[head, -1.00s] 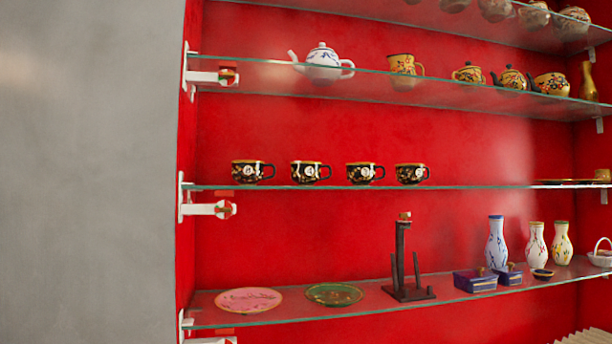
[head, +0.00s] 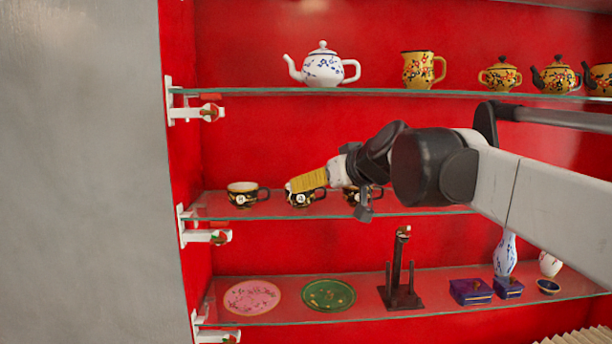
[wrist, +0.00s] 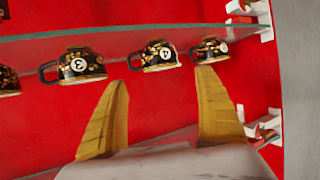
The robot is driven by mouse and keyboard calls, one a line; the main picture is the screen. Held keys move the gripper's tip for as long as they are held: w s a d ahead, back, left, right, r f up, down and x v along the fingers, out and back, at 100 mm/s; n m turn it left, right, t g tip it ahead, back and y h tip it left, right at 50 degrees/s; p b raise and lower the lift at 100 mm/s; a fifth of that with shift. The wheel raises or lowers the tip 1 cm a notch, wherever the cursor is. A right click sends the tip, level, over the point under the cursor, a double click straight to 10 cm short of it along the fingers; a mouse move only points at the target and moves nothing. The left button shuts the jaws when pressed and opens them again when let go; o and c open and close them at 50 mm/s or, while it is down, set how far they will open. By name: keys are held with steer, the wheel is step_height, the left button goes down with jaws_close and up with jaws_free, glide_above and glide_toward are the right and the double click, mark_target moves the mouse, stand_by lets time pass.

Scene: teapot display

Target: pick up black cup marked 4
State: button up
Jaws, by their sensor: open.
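The black cup marked 4 (head: 302,200) is second from the left in the row on the middle glass shelf, partly hidden by a yellow finger in the head view. In the wrist view, which looks upside down, the cup marked 4 (wrist: 157,57) shows its white badge, with its handle to the left. My gripper (head: 300,182) is at this cup in the head view. In the wrist view my gripper (wrist: 162,76) is open and empty, its two fingers apart, with the cup ahead between the tips. Contact cannot be told.
A black cup (head: 242,195) stands to the left and another (head: 352,196) to the right, partly behind my gripper; the right one bears a 3 (wrist: 80,66). The upper shelf (head: 270,91) with a white teapot (head: 322,68) is above. Plates and a dark stand (head: 400,290) are below.

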mark_target(306, 196)
steer(key=x, duration=0.5)
steer(key=shift+w+a+r+p, duration=0.1)
steer(key=shift+w+a+p, duration=0.05)
steer(key=shift+a+p, duration=0.25)
steer(key=shift+w+p, duration=0.3)
steer(key=shift+w, duration=0.25)
steer(key=p+x, duration=0.1)
steer(key=x, duration=0.4)
steer(key=shift+d+r, duration=0.1)
steer(key=shift+s+r, duration=0.1)
steer(key=shift+s, duration=0.25)
steer(key=shift+c, duration=0.9)
steer(key=c, duration=0.8)
